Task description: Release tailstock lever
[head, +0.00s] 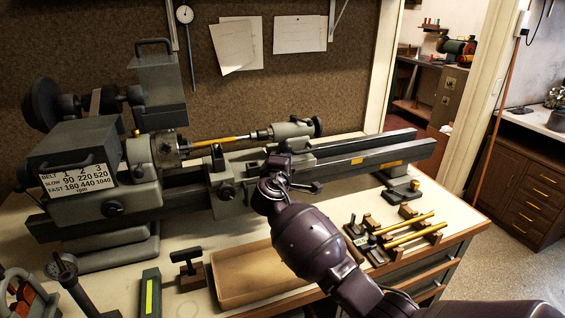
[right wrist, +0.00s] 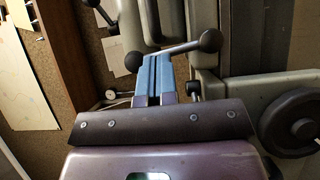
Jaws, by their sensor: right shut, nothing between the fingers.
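The grey tailstock (head: 288,131) sits on the lathe bed (head: 345,155) in the head view, with its dark handwheel (head: 319,127) at the right end. In the right wrist view a metal lever (right wrist: 185,48) with dark ball ends lies across the picture, just beyond my right gripper (right wrist: 154,60). The gripper's blue fingers are shut and empty, their tips right at the lever's bar. I cannot tell whether they touch it. The tailstock's handwheel (right wrist: 294,124) is at the right of this view. In the head view my right wrist hides the fingers and the lever. My left gripper is out of view.
A brass tube (head: 222,139) lies between the headstock (head: 88,150) and the tailstock. An empty tan tray (head: 232,285) and a rack with brass tubes (head: 408,234) lie on the bench in front. The right part of the bed is clear.

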